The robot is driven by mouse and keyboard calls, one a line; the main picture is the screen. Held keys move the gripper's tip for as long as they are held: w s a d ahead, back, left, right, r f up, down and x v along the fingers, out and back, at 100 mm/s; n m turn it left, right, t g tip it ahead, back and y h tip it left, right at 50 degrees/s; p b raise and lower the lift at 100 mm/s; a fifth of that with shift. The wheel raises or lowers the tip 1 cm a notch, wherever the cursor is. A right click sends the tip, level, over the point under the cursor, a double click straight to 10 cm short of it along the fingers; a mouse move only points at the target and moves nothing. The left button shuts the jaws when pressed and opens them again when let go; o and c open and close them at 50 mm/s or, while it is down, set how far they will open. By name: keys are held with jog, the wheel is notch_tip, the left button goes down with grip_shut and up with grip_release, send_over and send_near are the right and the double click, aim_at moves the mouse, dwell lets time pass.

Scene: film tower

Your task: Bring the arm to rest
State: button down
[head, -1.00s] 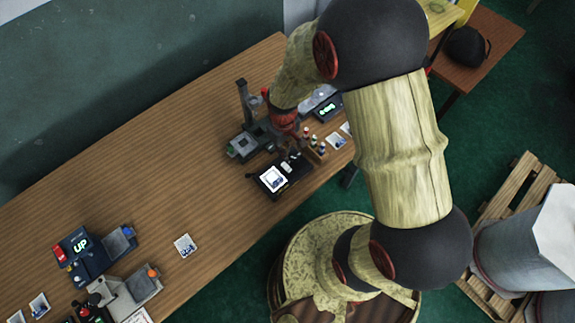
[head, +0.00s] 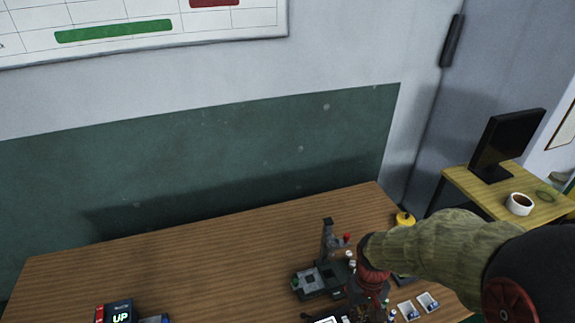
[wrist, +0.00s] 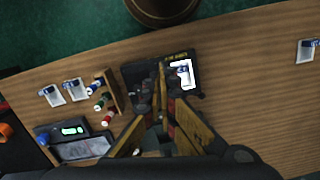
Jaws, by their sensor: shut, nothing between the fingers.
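My arm reaches in from the right of the head view over the wooden workbench (head: 200,255). In the wrist view my gripper (wrist: 164,82) is shut, its two yellowish fingers together with nothing seen between them. Its fingertips show in front of a black device with a lit white panel (wrist: 184,74). The gap between fingertips and device cannot be told. In the head view the fingers are hard to make out near the lower edge, below my red wrist.
A dark fixture with an upright post (head: 328,240) stands left of my wrist. Small bottles (wrist: 100,103) in a wooden rack, photo cards (wrist: 74,90) and a device with a green display (wrist: 73,130) are nearby. The bench's left middle is clear. A side table (head: 480,190) holds a monitor and cup.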

jog(key=s+r+t+b, duration=0.1)
jog(key=s+r+t, duration=0.2)
jog(key=r, duration=0.9)
jog(key=s+r+m+t+b, duration=0.1)
jog(key=s+r+t, duration=0.2)
jog(key=r, duration=0.8)
jog(key=shift+s+r+t, duration=0.35)
jog(key=shift+s+t, duration=0.05)
jog(key=shift+s, duration=0.05)
